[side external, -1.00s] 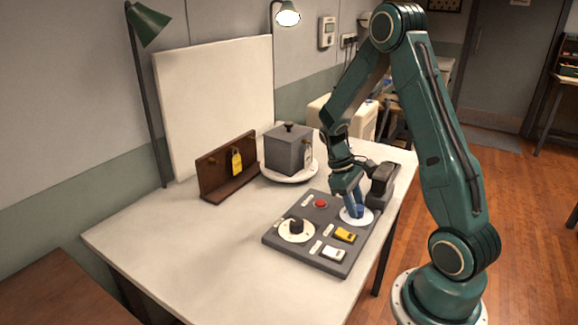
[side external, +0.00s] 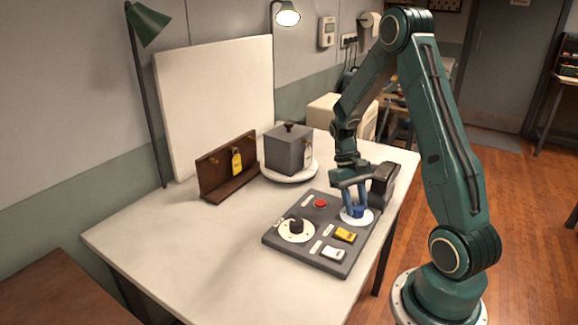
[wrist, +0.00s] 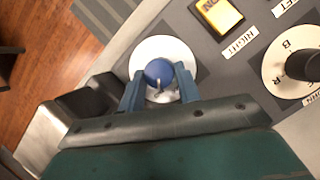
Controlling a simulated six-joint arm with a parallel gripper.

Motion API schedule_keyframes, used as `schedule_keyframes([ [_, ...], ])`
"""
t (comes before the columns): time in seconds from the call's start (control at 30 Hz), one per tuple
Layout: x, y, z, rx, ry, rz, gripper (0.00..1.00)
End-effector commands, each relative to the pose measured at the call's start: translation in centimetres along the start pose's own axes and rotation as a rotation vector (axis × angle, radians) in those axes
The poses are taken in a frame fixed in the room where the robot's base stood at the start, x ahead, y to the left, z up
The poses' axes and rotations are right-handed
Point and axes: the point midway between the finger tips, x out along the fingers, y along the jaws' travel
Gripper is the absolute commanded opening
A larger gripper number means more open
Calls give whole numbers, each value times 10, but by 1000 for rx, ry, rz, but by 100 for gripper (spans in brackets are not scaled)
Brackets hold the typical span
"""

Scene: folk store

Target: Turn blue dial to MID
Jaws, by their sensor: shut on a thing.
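The blue dial (wrist: 159,74) sits on a round white plate (wrist: 183,52) at the far right part of the grey control panel (side external: 281,245). It also shows in the side view (side external: 357,211). My gripper (wrist: 160,92) points down at the dial, one blue finger on each side, and is shut on it. A pale pointer mark shows on the dial's top, aimed towards the lower part of the wrist view. The markings around the dial, including any MID label, cannot be read.
The panel also bears a black knob (side external: 296,226) on a white lettered plate, a red button (side external: 320,203), a yellow switch (side external: 345,235) and a white switch (side external: 333,254). A grey box (side external: 288,152) and a wooden rack (side external: 229,169) stand behind. The table's left side is clear.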

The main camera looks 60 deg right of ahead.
Motion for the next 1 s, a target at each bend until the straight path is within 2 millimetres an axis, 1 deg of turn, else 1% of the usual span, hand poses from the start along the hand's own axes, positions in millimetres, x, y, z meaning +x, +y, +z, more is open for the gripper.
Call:
schedule_keyframes([
  [0.2, 0, 1, -1, 1, 3, 1, 10],
  [0.23, 0, 1, -1, 1, 3, 1, 35],
  [0.33, 0, 0, 0, 1, 2, 1, 55],
  [0.63, 0, 0, 0, -1, 1, 1, 55],
  [0.77, -3, 0, -1, -1, 3, 1, 55],
  [0.87, -9, 0, -1, -1, 3, 2, 55],
  [1.0, -23, 0, -1, -1, 5, 2, 55],
])
